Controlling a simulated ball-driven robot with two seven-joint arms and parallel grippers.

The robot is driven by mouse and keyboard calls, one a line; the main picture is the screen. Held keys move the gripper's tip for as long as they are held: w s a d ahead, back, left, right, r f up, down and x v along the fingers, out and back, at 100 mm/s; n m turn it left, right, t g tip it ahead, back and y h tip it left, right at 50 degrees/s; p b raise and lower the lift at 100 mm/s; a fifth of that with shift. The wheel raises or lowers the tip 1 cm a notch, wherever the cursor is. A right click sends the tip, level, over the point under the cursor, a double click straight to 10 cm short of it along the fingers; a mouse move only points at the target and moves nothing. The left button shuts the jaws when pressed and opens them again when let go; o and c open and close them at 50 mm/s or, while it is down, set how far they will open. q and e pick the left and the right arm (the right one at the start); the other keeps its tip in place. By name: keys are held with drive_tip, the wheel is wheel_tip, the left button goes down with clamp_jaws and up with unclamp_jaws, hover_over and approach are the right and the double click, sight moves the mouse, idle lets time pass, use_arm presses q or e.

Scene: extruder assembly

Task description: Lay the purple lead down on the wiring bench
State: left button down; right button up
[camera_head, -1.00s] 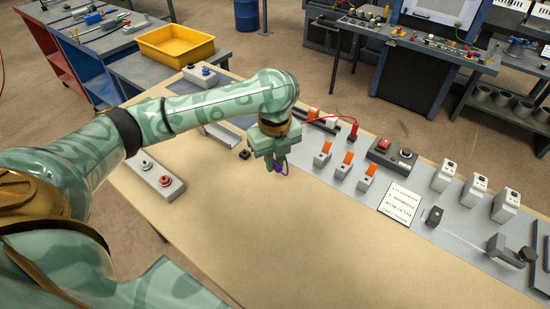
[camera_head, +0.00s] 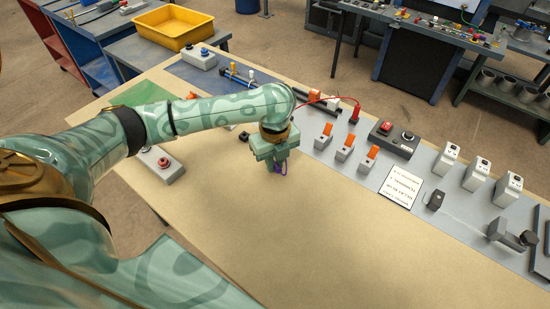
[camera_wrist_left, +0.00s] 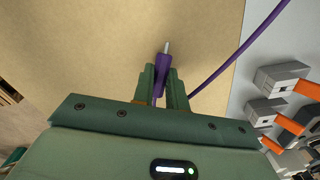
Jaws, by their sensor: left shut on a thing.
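The purple lead (camera_wrist_left: 162,72) is between the fingers of my left gripper (camera_wrist_left: 162,88), which is shut on its purple plug end. The plug's metal tip points away from the gripper, and the purple cable runs off to the upper right in the left wrist view. In the head view my left gripper (camera_head: 277,167) is over the tan wiring bench (camera_head: 300,230), and only a little purple (camera_head: 283,170) shows at its fingers. I cannot tell how far the plug is above the bench top. My right gripper is not in view.
A grey panel with orange-levered connectors (camera_head: 344,148), a black box with a red switch (camera_head: 394,138) and a white label card (camera_head: 402,186) lies right of the gripper. A red lead (camera_head: 354,112) stands behind. The bench front is clear.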

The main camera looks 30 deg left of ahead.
use_arm(q)
drive_tip(key=shift+f, duration=0.7)
drive_tip(key=c, duration=1.3)
unclamp_jaws()
drive_tip(key=shift+o, duration=0.2)
drive_tip(key=o, duration=0.6)
wheel_tip(320, 180, up, 7)
drive_tip(key=p, duration=0.9)
